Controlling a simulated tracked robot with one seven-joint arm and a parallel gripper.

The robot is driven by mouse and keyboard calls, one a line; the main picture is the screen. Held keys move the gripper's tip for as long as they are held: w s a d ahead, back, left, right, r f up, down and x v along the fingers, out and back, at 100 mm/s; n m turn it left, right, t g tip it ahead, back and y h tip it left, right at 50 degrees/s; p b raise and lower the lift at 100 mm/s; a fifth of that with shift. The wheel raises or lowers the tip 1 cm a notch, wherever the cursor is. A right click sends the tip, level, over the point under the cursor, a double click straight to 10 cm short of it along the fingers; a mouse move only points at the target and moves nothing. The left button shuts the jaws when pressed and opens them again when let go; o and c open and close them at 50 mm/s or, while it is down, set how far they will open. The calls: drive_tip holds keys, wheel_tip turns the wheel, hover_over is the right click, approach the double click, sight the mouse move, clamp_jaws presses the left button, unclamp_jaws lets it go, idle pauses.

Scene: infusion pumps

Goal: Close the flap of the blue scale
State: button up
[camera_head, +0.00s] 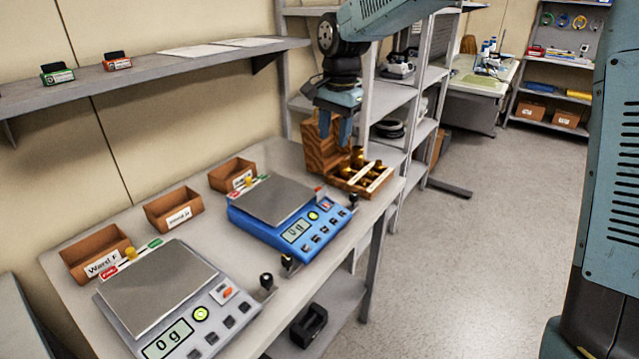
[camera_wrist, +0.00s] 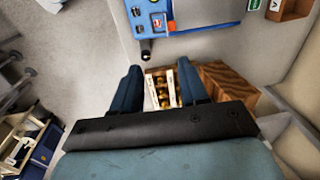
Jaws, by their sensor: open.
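The blue scale (camera_head: 258,226) stands on the bench with a grey weighing plate (camera_head: 273,200), and its display reads 0 g. A small red part (camera_head: 320,192) sits at its right side. I cannot clearly make out which part is the flap or how it stands. In the wrist view the blue scale (camera_wrist: 200,14) is at the top edge, partly cut off, with a red part (camera_wrist: 172,25) on its near edge. My gripper (camera_head: 336,132) is open and empty, pointing down beyond the scale's far right corner; its fingers also show in the wrist view (camera_wrist: 160,70).
A wooden block (camera_head: 318,150) and a tray of brass weights (camera_head: 372,185) stand close below my gripper. A grey scale (camera_head: 160,290) is at the front left. Three brown bins line the wall side. Black knobs (camera_head: 287,262) stand along the bench edge. A shelf (camera_head: 150,75) runs above.

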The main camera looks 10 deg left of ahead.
sight(319, 190)
drive_tip(key=a+f, duration=0.1)
drive_tip(key=f, duration=0.4)
drive_tip(key=a+f, duration=0.1)
drive_tip(key=f, duration=0.4)
drive_tip(key=w+a+f, duration=0.1)
drive_tip(key=a+f, duration=0.1)
drive_tip(key=f, duration=0.3)
drive_tip(key=shift+f, duration=0.1)
clamp_jaws()
drive_tip(key=shift+d, duration=0.35)
drive_tip(key=shift+a, duration=0.15)
